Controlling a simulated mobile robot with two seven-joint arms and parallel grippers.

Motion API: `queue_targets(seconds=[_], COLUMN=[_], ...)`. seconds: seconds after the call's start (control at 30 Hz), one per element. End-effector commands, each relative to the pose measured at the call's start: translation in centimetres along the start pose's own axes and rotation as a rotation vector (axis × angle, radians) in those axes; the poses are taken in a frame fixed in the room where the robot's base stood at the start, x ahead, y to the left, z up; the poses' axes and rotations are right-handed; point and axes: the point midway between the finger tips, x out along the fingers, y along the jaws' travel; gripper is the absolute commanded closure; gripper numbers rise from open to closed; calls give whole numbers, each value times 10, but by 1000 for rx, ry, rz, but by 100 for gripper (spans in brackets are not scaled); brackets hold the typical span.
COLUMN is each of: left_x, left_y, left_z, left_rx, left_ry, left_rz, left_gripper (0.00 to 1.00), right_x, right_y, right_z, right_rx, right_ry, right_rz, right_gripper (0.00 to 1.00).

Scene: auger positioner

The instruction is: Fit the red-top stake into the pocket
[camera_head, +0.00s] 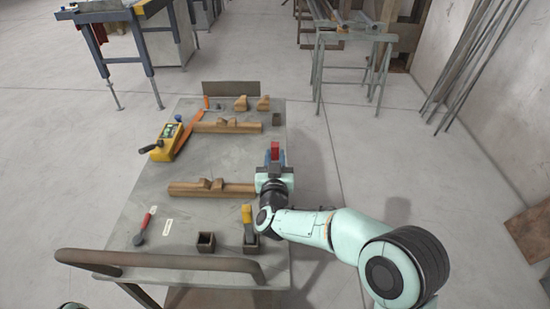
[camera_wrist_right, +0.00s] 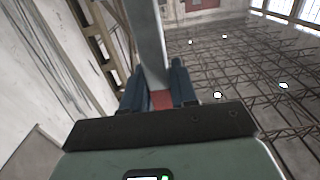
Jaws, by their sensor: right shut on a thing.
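My right gripper (camera_head: 274,163) is shut on the red-top stake (camera_head: 275,150), over the right edge of the cart top. In the right wrist view, the dark blue fingers (camera_wrist_right: 160,95) close on its red part (camera_wrist_right: 161,100), and its grey shaft (camera_wrist_right: 148,45) extends away beyond them. An empty, square brown pocket (camera_head: 205,242) stands near the front of the cart. Beside it on the right, a yellow-top stake (camera_head: 247,221) stands in another brown pocket (camera_head: 249,247). My left gripper is not in view.
The grey cart top (camera_head: 150,195) holds wooden rests (camera_head: 195,190), a yellow device (camera_head: 170,143) and a red-handled tool (camera_head: 146,224). A push handle (camera_head: 160,261) crosses the front. A small upright plate (camera_head: 231,88) stands at the back. The floor right of the cart is clear.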

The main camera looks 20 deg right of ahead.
Motion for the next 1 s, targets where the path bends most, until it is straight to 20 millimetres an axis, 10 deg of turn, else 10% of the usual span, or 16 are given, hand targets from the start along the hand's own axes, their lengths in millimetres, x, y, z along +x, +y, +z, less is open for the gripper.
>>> queue_targets(seconds=[1.0], left_x=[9], left_y=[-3], left_z=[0], left_rx=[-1], left_ry=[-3], left_rz=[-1], left_gripper=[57], right_x=[0], right_y=[0], right_z=[13], right_rx=[1], right_ry=[1], right_rz=[0], right_gripper=[100])
